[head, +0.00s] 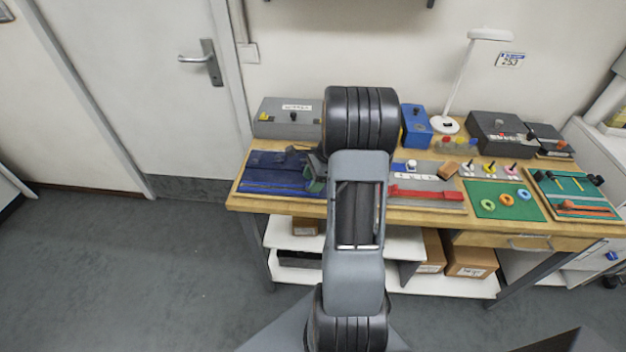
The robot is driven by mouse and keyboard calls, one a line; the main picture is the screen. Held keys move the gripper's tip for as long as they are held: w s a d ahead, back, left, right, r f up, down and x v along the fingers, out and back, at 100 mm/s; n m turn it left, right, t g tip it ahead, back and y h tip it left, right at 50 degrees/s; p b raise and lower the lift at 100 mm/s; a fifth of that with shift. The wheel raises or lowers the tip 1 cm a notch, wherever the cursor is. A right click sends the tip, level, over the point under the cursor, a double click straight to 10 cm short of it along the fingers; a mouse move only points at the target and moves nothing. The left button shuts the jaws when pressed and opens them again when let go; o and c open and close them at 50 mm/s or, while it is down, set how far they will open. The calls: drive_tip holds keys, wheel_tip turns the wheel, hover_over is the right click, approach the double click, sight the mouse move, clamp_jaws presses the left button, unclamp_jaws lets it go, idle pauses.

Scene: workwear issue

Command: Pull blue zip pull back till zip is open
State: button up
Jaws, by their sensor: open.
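A dark navy panel (262,172) lies flat at the left end of the wooden table. A bright blue zip strip (285,190) runs left to right along its front part. I cannot make out the blue zip pull; it is too small or hidden by my arm. My gripper (315,178) is over the right part of the navy panel, largely hidden behind my arm. It is open, and I see no thing between its fingers. Whether it touches the panel cannot be told.
A grey panel with a red zip strip (425,193) lies right of my arm. A green mat (505,200) with coloured rings is further right. A grey box (287,118), a blue box (416,126) and a white lamp (445,124) stand behind.

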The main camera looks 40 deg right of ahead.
drive_tip(key=shift+f, duration=0.2)
drive_tip(key=shift+c, duration=0.4)
clamp_jaws()
